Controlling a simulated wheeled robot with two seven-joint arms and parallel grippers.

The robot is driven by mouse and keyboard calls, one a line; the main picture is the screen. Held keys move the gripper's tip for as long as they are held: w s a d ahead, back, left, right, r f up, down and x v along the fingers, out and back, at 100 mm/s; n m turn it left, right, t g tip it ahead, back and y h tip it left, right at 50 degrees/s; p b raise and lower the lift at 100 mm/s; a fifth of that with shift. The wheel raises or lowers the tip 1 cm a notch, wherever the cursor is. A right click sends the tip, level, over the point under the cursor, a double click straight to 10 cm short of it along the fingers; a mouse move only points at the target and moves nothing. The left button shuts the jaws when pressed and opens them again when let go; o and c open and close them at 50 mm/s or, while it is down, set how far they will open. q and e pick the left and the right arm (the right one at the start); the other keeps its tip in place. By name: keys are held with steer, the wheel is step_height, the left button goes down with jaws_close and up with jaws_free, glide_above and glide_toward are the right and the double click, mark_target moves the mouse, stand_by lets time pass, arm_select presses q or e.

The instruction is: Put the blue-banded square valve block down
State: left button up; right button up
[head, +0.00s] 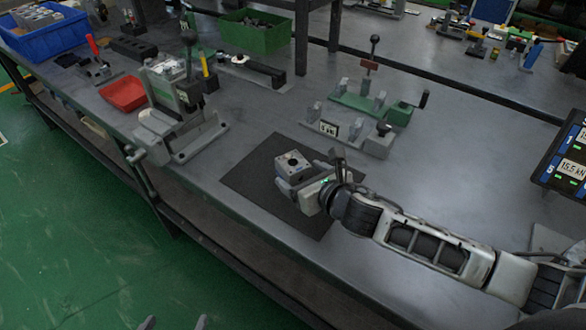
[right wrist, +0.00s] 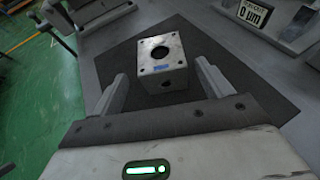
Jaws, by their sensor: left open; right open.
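The valve block (head: 292,164) is a grey metal cube with a round bore on top and small corner holes. It stands upright on the dark mat (head: 250,175) on the bench. In the right wrist view the block (right wrist: 163,52) shows a small blue mark on its near face. My right gripper (head: 301,175) is open around it, with one finger on each side and a visible gap to both. It also shows in the right wrist view (right wrist: 162,80). My left gripper (head: 175,322) is open and empty at the bottom edge, away from the bench top.
A grey fixture with a "0 µm" gauge (head: 329,128) and a green clamp fixture (head: 372,105) stand behind the mat. A lever press (head: 178,115), red tray (head: 123,94) and blue bin (head: 40,38) are left. A display (head: 570,165) is at right.

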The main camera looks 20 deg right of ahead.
mark_target(292, 166)
steer(key=shift+x, duration=2.75)
steer(key=shift+d, duration=0.15)
steer(key=shift+c, duration=0.4)
steer(key=c, duration=1.4)
steer(key=shift+r, duration=0.15)
